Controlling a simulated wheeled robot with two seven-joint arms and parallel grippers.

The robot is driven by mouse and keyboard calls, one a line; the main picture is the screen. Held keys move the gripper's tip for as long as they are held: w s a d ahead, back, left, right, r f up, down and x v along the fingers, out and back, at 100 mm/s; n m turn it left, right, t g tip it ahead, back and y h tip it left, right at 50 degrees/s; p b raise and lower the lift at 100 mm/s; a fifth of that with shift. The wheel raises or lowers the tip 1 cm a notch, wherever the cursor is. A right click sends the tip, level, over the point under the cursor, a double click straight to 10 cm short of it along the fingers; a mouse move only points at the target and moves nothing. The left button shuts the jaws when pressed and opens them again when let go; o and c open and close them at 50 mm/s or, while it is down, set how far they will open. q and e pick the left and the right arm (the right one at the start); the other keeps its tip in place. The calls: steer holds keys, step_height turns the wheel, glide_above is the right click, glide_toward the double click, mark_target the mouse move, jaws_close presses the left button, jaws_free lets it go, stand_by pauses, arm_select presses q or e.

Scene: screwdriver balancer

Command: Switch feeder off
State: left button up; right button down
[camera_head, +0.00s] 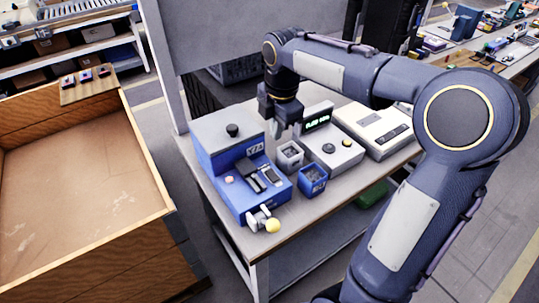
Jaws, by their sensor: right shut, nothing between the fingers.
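A blue and grey machine (221,148), likely the feeder, stands at the left end of the workbench. It has a black knob on top, dark switch-like parts and a small red button on its front step, and a yellow-knobbed lever at its front corner. I cannot tell the switch's position. My right gripper (279,132) points down, shut and empty, just right of the machine's upper part and above the small cups. Whether it touches anything is unclear. My left gripper is not in view.
A grey cup (289,157) and a blue cup (313,182) stand right of the machine. A grey scale-like device (335,150) with a green display and a flat white device (372,128) stand further right. A large wooden crate (150,150) is at left.

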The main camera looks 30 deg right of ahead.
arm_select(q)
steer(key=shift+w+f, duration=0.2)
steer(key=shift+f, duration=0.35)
arm_select(e)
glide_toward(272, 172)
steer(key=f, duration=0.4)
steer(key=w+f, duration=0.1)
steer(key=f, duration=0.1)
steer(key=shift+a+f, duration=0.1)
steer(key=shift+f, duration=0.3)
arm_select(q)
steer(key=shift+b, duration=0.3)
arm_select(e)
steer(key=shift+f, duration=0.2)
steer(key=shift+s, duration=0.1)
